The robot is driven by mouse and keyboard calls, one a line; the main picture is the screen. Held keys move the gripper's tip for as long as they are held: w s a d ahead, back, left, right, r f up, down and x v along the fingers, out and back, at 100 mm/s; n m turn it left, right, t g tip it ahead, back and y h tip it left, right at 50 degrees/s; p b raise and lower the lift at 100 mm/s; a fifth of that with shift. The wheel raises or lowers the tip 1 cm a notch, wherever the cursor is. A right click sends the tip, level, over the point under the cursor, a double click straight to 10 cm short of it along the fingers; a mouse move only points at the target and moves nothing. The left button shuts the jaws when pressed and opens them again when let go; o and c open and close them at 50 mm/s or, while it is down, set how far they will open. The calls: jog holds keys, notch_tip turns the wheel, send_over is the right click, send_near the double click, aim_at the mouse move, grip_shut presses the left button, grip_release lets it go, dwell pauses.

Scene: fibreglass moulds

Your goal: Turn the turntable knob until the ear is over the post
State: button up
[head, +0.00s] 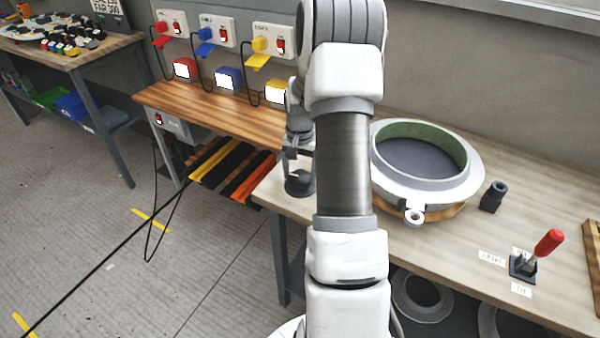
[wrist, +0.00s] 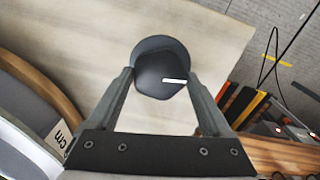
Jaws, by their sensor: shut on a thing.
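The dark round knob (wrist: 158,62) with a white index mark sits between my gripper's fingers in the wrist view. My gripper (wrist: 160,77) is shut on it, one finger on each side. In the head view the knob's dark base (head: 300,186) shows at the table's left end, partly behind my arm. The round mould (head: 385,180), white with a green inner wall, rests on a wooden turntable disc (head: 450,211). Its ear (head: 414,217), a pale lug with a hole, points toward the front. A dark block with a short upright cylinder, likely the post (head: 492,196), stands right of the mould, apart from the ear.
A red-handled lever (head: 548,243) stands on the table's right side beside small labels. A wooden bench (head: 215,105) with coloured switch boxes lies behind on the left. The table's front left edge is close to the knob. Black cables hang at the left.

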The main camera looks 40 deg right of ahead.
jog(key=n+p, duration=0.1)
jog(key=n, duration=0.3)
jog(key=shift+r, duration=0.1)
jog(key=n, duration=0.3)
jog(key=shift+n+p, duration=0.3)
jog(key=n+p, duration=0.1)
jog(key=n, duration=0.3)
jog(key=shift+n+p, duration=0.45)
jog(key=shift+n, duration=1.55)
jog(key=shift+w, duration=0.1)
jog(key=o, duration=1.2)
jog(key=shift+c, duration=0.2)
